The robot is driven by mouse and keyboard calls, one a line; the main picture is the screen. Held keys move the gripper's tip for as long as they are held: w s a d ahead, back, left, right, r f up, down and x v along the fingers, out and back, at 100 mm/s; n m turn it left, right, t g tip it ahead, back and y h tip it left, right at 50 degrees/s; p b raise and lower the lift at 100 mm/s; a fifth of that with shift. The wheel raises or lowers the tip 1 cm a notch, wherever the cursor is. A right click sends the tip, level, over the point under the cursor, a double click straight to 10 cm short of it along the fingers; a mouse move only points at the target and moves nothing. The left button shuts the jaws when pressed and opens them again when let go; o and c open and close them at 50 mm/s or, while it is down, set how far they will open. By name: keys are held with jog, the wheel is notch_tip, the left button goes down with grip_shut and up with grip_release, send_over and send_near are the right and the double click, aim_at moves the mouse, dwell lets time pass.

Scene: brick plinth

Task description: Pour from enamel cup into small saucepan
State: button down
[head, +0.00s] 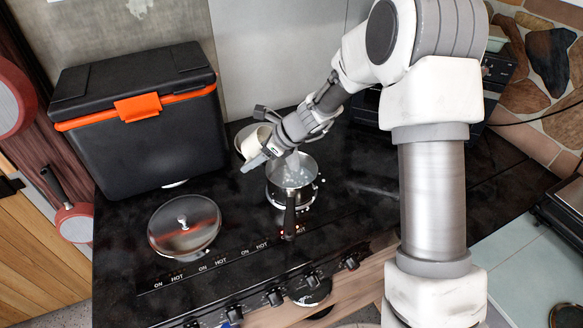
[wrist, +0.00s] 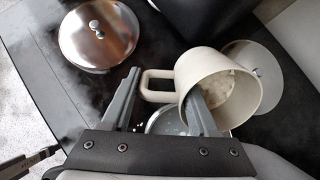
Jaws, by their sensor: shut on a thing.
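The cream enamel cup (head: 252,143) is held tilted just above and left of the small saucepan in the head view. In the wrist view the cup (wrist: 230,75) has its mouth toward the camera, and pale, grainy contents show inside.
A round metal lid (head: 184,226) lies on the cooktop at front left. Another lid (wrist: 268,60) lies behind the cup. A black cooler box (head: 140,120) with an orange latch stands at back left. Control knobs (head: 273,297) line the front edge.

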jog(key=shift+d+b, duration=0.1)
jog(key=shift+b, duration=0.95)
jog(key=shift+s+d+f+t+y+b, duration=0.2)
jog(key=shift+y+b, duration=0.45)
jog(key=shift+b, duration=1.3)
jog(key=shift+w+a+f+t+y+b, duration=0.2)
jog(key=shift+y+b, duration=0.4)
jog(key=shift+b, duration=1.3)
jog(key=shift+s+d+f+t+y+b, duration=0.2)
jog(key=shift+y+b, duration=0.45)
jog(key=shift+b, duration=1.3)
jog(key=shift+d+r+t+y+b, duration=0.3)
jog(key=shift+y+b, duration=0.5)
jog(key=shift+b, duration=1.4)
jog(key=shift+s+d+r+t+y+b, duration=0.15)
jog(key=shift+d+y+b, duration=0.3)
jog(key=shift+b, duration=0.55)
jog(key=shift+s+d+r+t+y+b, duration=0.15)
jog(key=shift+d+y+b, duration=0.25)
jog(key=shift+b, duration=0.55)
jog(key=shift+s+d+r+t+y+b, duration=0.1)
jog(key=shift+d+r+t+y+b, duration=0.25)
jog(key=shift+y+b, duration=0.65)
jog(key=shift+s+d+r+t+y+b, duration=0.1)
jog(key=shift+d+r+t+y+b, duration=0.2)
jog(key=shift+y+b, duration=0.7)
